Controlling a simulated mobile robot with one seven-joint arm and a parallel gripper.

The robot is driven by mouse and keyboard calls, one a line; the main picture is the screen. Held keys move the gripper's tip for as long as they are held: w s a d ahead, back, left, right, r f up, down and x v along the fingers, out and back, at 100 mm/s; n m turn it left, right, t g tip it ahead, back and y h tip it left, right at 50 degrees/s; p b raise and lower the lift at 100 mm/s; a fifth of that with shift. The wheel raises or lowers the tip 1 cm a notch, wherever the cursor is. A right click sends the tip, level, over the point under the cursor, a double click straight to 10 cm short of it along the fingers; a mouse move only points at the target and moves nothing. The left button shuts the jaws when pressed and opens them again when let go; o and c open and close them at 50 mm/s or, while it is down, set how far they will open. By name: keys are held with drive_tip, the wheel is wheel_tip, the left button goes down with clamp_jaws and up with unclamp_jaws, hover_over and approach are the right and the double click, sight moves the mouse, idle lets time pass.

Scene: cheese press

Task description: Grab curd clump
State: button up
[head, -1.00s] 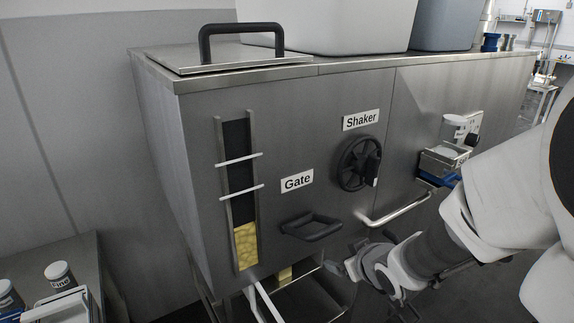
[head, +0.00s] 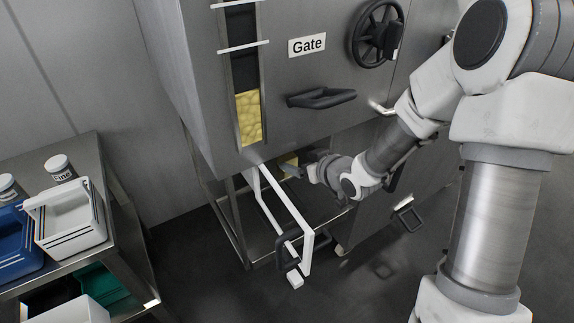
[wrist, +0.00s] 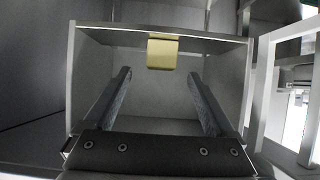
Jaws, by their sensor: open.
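The yellow curd clump (wrist: 162,52) hangs at the lower edge of the machine's outlet in the wrist view. In the head view the clump (head: 288,160) is a small yellow patch under the machine, partly covered. My gripper (wrist: 157,75) is open, with one finger on either side of the clump's line. The clump lies beyond the fingertips and nothing is between the fingers. In the head view my gripper (head: 303,167) reaches under the machine from the right, close to the clump.
The steel machine has a Gate handle (head: 321,98) and a hand wheel (head: 377,32). A white frame (head: 290,205) stands out below it, left of my gripper. A cart at left holds a white bin (head: 68,215) and a blue bin (head: 18,245). Dark floor is open at lower middle.

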sight(288, 155)
drive_tip(key=b+x, duration=0.2)
drive_tip(key=x, duration=0.5)
drive_tip(key=shift+s+b, duration=0.1)
drive_tip(key=shift+b, duration=0.25)
clamp_jaws()
drive_tip(key=shift+r, duration=0.1)
drive_tip(key=shift+r+p, duration=0.5)
drive_tip(key=shift+r, duration=0.1)
drive_tip(key=shift+s+r, duration=0.15)
drive_tip(key=shift+r, duration=0.15)
drive_tip(key=s+d+p, duration=1)
drive_tip(key=s+p, duration=0.3)
drive_tip(key=s, duration=0.1)
drive_tip(key=shift+s, duration=0.3)
